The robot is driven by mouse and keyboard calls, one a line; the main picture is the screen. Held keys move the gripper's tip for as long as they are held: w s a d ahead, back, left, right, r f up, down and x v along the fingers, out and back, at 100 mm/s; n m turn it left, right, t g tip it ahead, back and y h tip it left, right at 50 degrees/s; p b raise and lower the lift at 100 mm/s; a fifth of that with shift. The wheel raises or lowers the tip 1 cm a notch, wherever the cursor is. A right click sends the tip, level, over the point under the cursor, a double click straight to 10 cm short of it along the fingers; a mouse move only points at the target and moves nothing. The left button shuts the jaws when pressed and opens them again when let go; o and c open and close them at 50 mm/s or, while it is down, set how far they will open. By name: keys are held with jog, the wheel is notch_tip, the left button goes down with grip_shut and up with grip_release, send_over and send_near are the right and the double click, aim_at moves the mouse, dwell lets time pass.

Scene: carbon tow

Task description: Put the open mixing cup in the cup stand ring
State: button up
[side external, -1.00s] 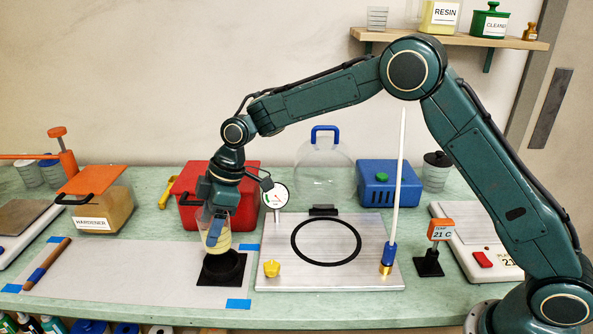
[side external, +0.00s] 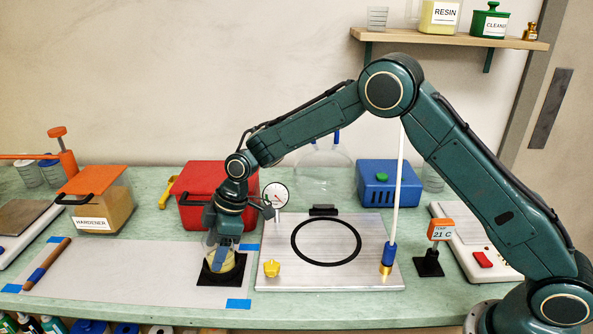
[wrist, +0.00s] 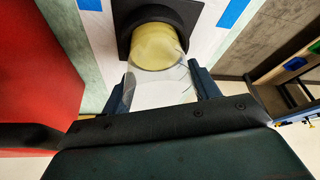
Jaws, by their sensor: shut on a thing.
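The clear mixing cup (side external: 221,263) holds pale yellow contents and is upright at the black cup stand (side external: 221,281). In the wrist view the cup (wrist: 155,50) lines up with the stand's round ring (wrist: 187,13), its yellow lower part at or inside the ring opening. How deep it sits is hard to tell. My gripper (side external: 222,244) is shut on the cup's upper part. In the wrist view its two blue fingers (wrist: 160,90) flank the clear wall.
The stand is on a pale sheet (side external: 130,272) held by blue tape. A red box (side external: 190,205) stands behind it. A brown-handled tool (side external: 47,264) lies left.

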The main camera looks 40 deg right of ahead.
jog(key=shift+f, duration=0.1)
jog(key=o, duration=1)
jog(key=v, duration=1.2)
jog(key=shift+d, duration=0.1)
